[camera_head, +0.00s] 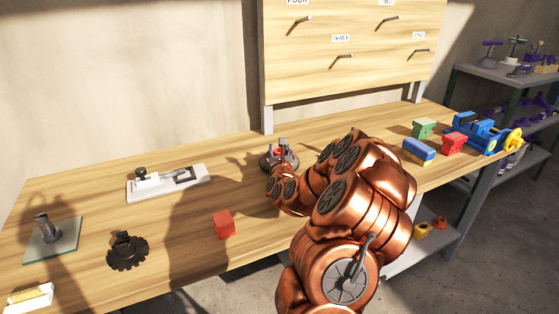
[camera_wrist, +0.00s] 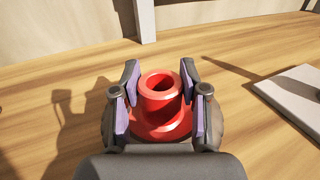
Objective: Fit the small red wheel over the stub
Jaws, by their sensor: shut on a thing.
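The small red wheel (camera_wrist: 162,105) is flanged, with a round open hole facing up. In the wrist view it sits between the purple pads of my gripper (camera_wrist: 160,92), which is shut on it from both sides. In the head view my gripper (camera_head: 279,154) is near the back middle of the bench, and only a little red of the wheel shows there. A grey upright stub (camera_head: 42,226) stands on a glass plate (camera_head: 66,240) at the far left, well apart from the wheel. I cannot tell whether anything is under the wheel.
A white toggle clamp (camera_head: 190,172), a black gear-like disc (camera_head: 127,252) and a red block (camera_head: 224,225) lie on the bench (camera_head: 180,262). Green, blue and red blocks and a blue vice (camera_head: 478,136) are at right. A board with pegs (camera_head: 350,25) stands behind.

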